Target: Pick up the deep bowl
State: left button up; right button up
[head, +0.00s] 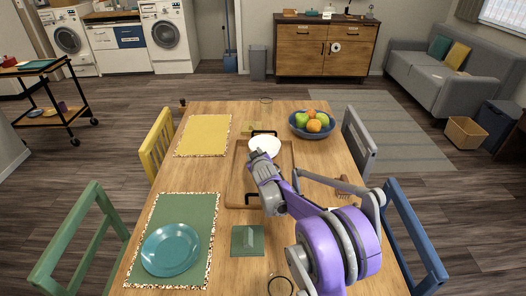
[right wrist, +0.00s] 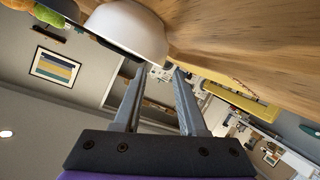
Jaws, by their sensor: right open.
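The white deep bowl (head: 264,144) stands upright on the wooden tray (head: 234,192) near the middle of the table. My right gripper (head: 263,159) is just on the near side of the bowl in the head view, its arm reaching in from the lower right. In the right wrist view the gripper (right wrist: 158,72) has two parted fingers with nothing between them. The bowl (right wrist: 125,32) lies just beyond the fingertips there; whether they touch it I cannot tell. My arm hides part of the tray. My left gripper is not in view.
A blue bowl of fruit (head: 296,127) stands right of the white bowl. A teal plate (head: 170,250) lies on a green placemat (head: 205,215) at the near left. A yellow placemat (head: 203,135) lies at the far left. Chairs line both sides of the table.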

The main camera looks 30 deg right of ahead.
jog(key=x, duration=0.5)
jog(key=shift+w, duration=0.45)
jog(key=shift+r, duration=0.1)
grip_shut()
dwell(0.9)
